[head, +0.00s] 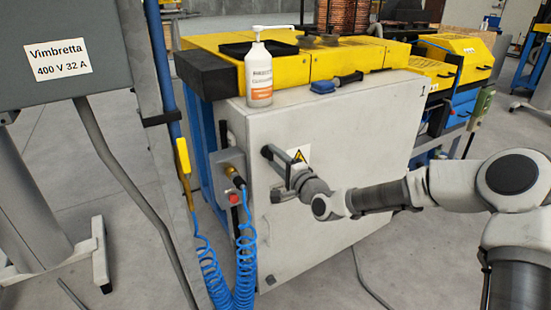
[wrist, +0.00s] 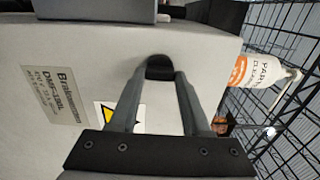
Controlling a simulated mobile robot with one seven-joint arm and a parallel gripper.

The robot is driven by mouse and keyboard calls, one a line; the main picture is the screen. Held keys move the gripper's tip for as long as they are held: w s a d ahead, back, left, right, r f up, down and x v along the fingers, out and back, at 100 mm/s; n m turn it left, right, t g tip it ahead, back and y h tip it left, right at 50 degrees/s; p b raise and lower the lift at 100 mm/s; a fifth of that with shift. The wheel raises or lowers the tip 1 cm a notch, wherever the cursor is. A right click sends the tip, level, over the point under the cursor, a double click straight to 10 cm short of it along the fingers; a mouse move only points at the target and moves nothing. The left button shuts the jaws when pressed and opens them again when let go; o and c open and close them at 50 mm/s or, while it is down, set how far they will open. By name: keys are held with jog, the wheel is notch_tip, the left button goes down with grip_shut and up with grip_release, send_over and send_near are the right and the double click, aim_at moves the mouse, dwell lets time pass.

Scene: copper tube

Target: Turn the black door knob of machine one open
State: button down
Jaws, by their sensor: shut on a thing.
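Machine one's pale grey cabinet (head: 350,135), marked with a 1, stands in the middle of the head view. Its front door (head: 330,235) looks closed. The black door knob (wrist: 160,67) shows in the wrist view, between the tips of my two grey fingers. My gripper (head: 268,153) reaches the upper left of the door in the head view, and also shows in the wrist view (wrist: 161,76). It is shut on the knob. The fingers hide most of the knob in the head view, and its turn angle cannot be told.
A white pump bottle (head: 259,75) and a blue-black brush-like tool (head: 337,83) stand and lie on the cabinet top. A grey box (head: 230,172) with a coiled blue air hose (head: 245,265) is left of the door. Open floor lies in front.

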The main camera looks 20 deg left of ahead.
jog(key=shift+c, duration=1.8)
grip_release()
jog(key=p+v, duration=0.2)
jog(key=v, duration=1.5)
jog(key=shift+s, duration=0.25)
jog(key=shift+d, duration=0.1)
